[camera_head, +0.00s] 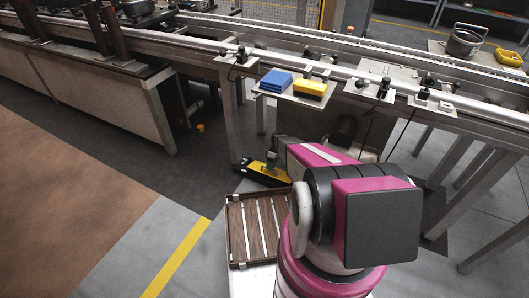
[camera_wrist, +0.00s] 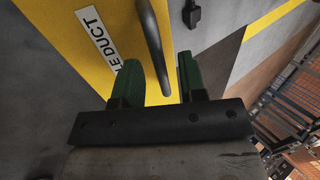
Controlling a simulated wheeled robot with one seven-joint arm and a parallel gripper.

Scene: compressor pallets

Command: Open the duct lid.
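The duct lid is a yellow panel (camera_wrist: 65,25) with a white label ending in "LE DUCT" and a dark curved bar handle (camera_wrist: 153,45). In the wrist view my gripper (camera_wrist: 158,62) is open, with one green finger on each side of the handle's lower end; I cannot tell if either touches it. In the head view the yellow and black duct (camera_head: 262,174) lies low near the floor under the conveyor, looking closed. My gripper (camera_head: 272,158) is small there, just above it, and my arm hides part of the area.
A conveyor line (camera_head: 320,72) with side shelves runs above and behind the duct. A blue stack (camera_head: 276,81) and a yellow box (camera_head: 310,89) sit on one shelf. The floor to the left is open.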

